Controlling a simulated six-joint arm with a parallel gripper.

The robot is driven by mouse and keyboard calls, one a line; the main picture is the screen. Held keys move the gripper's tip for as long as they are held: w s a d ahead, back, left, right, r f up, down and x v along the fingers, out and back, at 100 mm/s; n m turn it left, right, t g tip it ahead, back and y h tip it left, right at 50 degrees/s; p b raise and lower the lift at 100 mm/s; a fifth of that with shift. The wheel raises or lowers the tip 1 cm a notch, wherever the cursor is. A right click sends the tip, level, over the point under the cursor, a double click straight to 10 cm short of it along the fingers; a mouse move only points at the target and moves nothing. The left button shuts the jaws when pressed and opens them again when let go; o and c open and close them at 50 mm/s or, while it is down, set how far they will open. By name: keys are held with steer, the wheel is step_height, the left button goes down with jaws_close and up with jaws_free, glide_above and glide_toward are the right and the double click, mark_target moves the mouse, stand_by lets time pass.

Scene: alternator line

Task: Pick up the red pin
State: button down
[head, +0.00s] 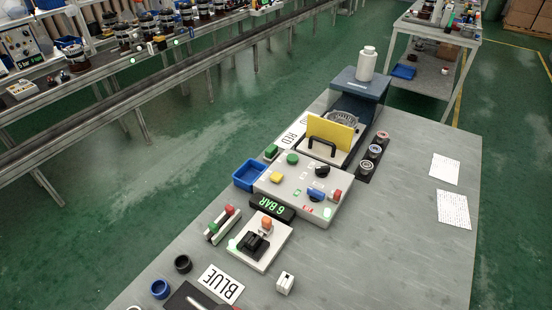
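A small red piece (229,209), which looks like the red pin, stands at the far end of a narrow pale holder (222,226) on the grey bench, left of the "6 BAR" display. A green piece (213,228) is beside it in the same holder. The lower part of the red piece is too small to make out. My gripper is not in this view, and nothing is seen touching the red piece.
The display (272,207) and a pale box with a black clamp and orange knob (267,222) stand right of the holder. A button panel (300,184) and blue bin (249,175) are behind. Black and blue rings (160,289) lie in front. The bench's right side is mostly clear.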

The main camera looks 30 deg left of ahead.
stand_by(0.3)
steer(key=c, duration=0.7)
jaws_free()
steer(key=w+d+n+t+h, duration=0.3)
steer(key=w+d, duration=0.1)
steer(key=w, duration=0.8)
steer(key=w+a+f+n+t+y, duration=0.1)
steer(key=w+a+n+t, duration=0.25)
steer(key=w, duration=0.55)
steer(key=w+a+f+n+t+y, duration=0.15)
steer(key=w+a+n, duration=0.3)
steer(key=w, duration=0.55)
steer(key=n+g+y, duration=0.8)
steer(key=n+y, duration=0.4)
glide_toward(230, 207)
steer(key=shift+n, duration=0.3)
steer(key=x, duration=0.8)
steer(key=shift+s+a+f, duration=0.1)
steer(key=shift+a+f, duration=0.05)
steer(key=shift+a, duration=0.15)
